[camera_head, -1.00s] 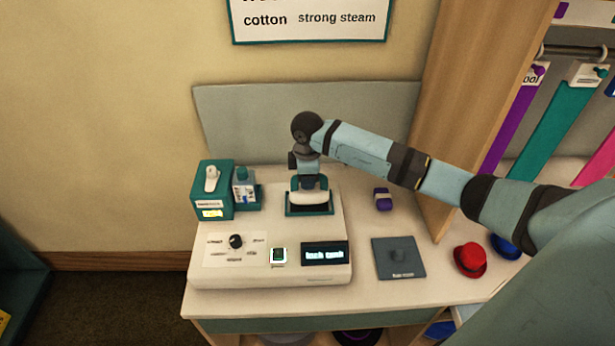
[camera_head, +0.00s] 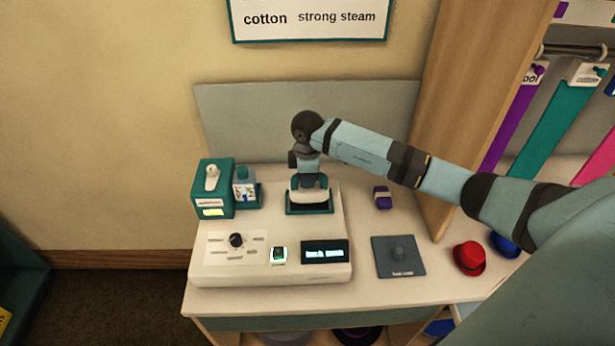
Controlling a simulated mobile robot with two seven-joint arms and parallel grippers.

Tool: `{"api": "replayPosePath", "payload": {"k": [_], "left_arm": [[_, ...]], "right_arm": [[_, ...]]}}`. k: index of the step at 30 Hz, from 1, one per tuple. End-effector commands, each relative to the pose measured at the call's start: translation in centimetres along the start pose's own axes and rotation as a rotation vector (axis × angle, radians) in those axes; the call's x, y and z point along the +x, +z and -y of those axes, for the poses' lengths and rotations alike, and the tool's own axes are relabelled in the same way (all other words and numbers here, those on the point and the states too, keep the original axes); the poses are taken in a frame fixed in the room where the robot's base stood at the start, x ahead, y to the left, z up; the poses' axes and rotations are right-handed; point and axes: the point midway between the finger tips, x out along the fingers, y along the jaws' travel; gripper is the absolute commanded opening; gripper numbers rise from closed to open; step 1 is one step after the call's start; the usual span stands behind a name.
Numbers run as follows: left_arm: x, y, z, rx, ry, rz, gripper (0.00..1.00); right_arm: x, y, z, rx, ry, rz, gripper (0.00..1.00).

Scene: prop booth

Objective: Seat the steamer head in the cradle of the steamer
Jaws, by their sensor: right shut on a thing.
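The steamer (camera_head: 225,272) is a cream unit on the table, with a dial, a lit button and a dark display on its front. Its cradle (camera_head: 290,211) is a dark, teal-edged recess at the back right of the unit. The steamer head (camera_head: 309,198), cream with teal, is at the cradle, upright. My right gripper (camera_head: 309,183) is shut on the steamer head from above. Whether the head touches the cradle floor cannot be told from this angle. My left gripper is not in view.
A teal tank (camera_head: 212,190) and a small bottle (camera_head: 244,185) stand left of the cradle. A purple block (camera_head: 382,198), a dark pad (camera_head: 399,269) and a red hat (camera_head: 469,258) lie to the right. A wooden panel (camera_head: 470,110) rises behind my right arm.

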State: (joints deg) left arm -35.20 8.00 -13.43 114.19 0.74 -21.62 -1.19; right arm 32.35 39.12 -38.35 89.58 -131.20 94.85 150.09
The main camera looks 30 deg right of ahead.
Motion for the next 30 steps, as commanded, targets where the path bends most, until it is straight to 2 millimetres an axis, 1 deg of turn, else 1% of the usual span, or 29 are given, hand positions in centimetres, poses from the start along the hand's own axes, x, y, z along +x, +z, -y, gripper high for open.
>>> {"api": "replayPosePath", "payload": {"k": [18, 30], "left_arm": [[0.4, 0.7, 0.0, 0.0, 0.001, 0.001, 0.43], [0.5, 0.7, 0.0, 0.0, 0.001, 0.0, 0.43]], "right_arm": [[1.6, 0.0, 0.0, 0.0, 0.0, 0.0, 0.0], [1.7, 0.0, 0.0, 0.0, 0.001, -0.001, 0.0]]}}
